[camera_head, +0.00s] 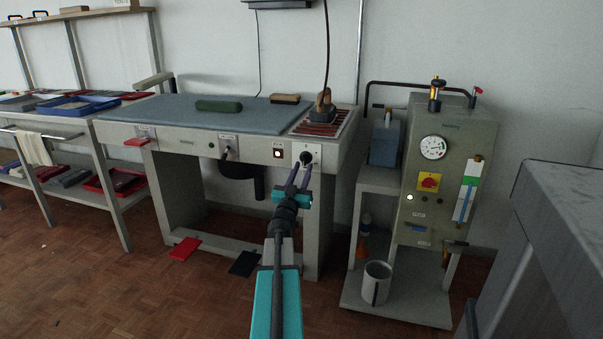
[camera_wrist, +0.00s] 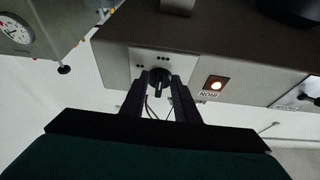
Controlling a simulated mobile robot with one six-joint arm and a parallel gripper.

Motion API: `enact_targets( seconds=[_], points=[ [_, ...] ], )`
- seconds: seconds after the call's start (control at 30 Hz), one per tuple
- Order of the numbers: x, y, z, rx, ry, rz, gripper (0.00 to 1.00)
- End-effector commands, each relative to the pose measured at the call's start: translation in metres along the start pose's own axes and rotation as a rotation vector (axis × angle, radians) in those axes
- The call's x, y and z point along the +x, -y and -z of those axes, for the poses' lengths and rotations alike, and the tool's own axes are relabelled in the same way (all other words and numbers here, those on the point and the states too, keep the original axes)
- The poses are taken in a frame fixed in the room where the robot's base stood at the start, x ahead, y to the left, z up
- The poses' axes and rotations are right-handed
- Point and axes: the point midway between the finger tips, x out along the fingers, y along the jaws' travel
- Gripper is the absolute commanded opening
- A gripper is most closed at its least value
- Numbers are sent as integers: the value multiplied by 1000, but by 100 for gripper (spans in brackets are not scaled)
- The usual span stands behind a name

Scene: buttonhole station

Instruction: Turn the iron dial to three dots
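The iron dial (camera_wrist: 159,77) is a dark round knob on a white plate (camera_wrist: 142,58) on the front panel of the ironing table. A pale line on the knob points downward in the wrist view. Small dark dots are printed on the plate around the knob; their counts are hard to read. In the head view the dial (camera_head: 306,157) sits at the right end of the panel. My gripper (camera_wrist: 159,83) is at the dial, its two dark fingers apart on either side of the knob. Contact with the knob cannot be made out. It also shows in the head view (camera_head: 301,170).
A lit switch (camera_wrist: 215,84) labelled IRON is beside the dial plate. The iron (camera_head: 324,106) stands on a striped rest above the panel. A boiler unit (camera_head: 437,165) with a gauge stands to the right. A small lever (camera_head: 229,152) is farther left on the panel.

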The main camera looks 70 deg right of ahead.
Motion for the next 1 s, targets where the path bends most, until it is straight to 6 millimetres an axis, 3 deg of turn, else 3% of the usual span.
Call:
enact_targets(
  seconds=[0.27, 1.0],
  points=[
    [-17, 0, 1, 0, 0, 1, 28],
    [-102, -2, 2, 0, 0, 0, 28]
  ],
)
